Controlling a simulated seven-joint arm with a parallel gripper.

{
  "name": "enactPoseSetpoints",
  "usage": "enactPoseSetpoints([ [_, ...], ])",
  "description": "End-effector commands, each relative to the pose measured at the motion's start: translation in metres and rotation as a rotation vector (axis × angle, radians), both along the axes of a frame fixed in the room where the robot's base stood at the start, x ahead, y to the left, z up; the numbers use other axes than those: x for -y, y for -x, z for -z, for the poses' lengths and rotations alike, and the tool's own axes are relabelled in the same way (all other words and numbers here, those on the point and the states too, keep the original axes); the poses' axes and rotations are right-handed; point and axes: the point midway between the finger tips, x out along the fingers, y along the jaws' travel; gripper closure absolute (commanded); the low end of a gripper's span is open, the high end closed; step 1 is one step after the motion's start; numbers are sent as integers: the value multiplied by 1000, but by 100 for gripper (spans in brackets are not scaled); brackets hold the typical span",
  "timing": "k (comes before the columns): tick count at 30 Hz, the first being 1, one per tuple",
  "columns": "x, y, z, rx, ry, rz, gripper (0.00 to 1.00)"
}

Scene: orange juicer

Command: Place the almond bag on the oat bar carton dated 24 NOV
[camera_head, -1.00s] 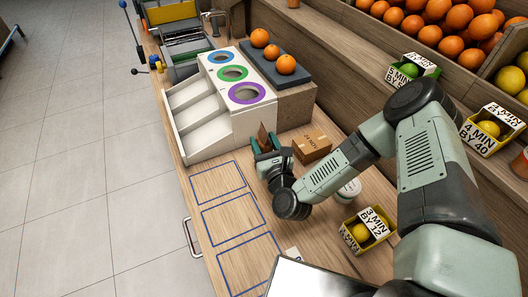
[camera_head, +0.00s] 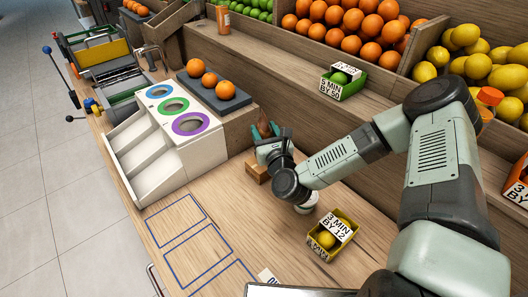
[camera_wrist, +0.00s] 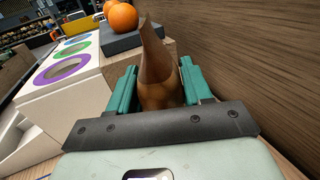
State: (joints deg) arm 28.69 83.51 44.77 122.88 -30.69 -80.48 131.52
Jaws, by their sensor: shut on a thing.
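My gripper (camera_head: 268,136) is shut on the brown almond bag (camera_head: 264,130), whose pointed top sticks up between the fingers. In the wrist view the bag (camera_wrist: 158,80) stands between the two green fingers (camera_wrist: 160,88). The cardboard carton (camera_head: 257,172) is on the wooden counter, mostly hidden behind and below my gripper. Its printing cannot be read now. I cannot tell whether the bag touches the carton.
The white chute unit (camera_head: 180,140) with coloured rings stands left of my gripper, beside a dark slab (camera_head: 215,90) bearing oranges. A yellow box (camera_head: 333,235) with a lemon is at the right. Blue outlined squares (camera_head: 176,221) on the counter are empty.

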Motion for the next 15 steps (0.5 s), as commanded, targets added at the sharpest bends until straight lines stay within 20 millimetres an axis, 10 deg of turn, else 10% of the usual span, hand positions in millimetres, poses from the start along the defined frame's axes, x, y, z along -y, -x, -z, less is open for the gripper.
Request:
enactPoseSetpoints([
  [15,-1,0,62,2,1,-1,82],
])
